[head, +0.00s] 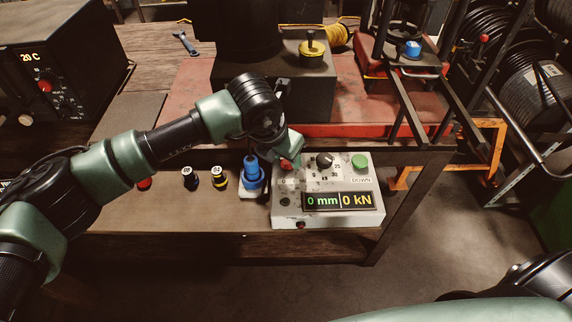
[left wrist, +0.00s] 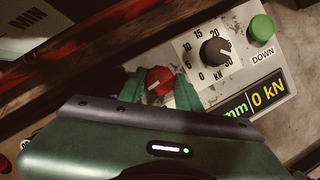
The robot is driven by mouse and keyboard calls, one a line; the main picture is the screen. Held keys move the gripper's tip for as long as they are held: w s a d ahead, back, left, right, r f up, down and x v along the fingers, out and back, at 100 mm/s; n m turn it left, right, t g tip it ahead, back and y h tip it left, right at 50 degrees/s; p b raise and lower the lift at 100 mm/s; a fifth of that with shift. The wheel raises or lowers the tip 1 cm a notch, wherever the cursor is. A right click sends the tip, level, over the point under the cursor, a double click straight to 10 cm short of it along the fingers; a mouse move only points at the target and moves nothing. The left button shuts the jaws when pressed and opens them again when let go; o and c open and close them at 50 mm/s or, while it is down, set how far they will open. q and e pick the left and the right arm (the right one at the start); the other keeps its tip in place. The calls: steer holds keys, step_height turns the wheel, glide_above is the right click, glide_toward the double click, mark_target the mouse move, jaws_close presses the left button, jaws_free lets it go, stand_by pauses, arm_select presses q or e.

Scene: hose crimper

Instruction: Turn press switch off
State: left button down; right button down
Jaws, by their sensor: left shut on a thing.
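The press control box (head: 330,218) is pale grey and stands at the front edge of the workbench. Its red switch knob (left wrist: 158,80) has a white pointer line and sits left of the black kN dial (left wrist: 215,51). My left gripper (left wrist: 160,90) has one finger on each side of the red knob and is shut on it. In the head view the gripper (head: 287,158) covers most of the knob. A green DOWN button (head: 359,160) is at the box's right. The display (head: 343,201) is lit and reads 0 mm and 0 kN. My right gripper is out of view.
Behind is the red press base (head: 350,118) with a dark block. A black 20 C unit (head: 60,65) stands at the back left.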

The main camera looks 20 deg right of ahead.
arm_select(q)
steer(key=n+b, duration=0.1)
steer(key=b, duration=0.1)
steer(key=n+t+y+b, duration=0.1)
steer(key=n+b, duration=0.1)
steer(key=b, duration=0.1)
steer(key=n+b, duration=0.2)
steer(key=shift+d+f+y+b, duration=0.15)
steer(key=shift+f+y+b, duration=0.1)
steer(key=shift+y+b, duration=0.05)
steer(key=shift+s+r+n+t+y+b, duration=0.1)
steer(key=shift+r+n+t+y+b, duration=0.1)
steer(key=shift+n+b, duration=0.45)
steer(key=shift+r+n+t+y+b, duration=0.1)
steer(key=shift+n+y+b, duration=0.1)
steer(key=shift+n+b, duration=0.4)
steer(key=c, duration=1)
jaws_free()
steer(key=p+v, duration=0.1)
steer(key=v, duration=0.6)
steer(key=shift+r, duration=0.35)
steer(key=shift+s, duration=0.15)
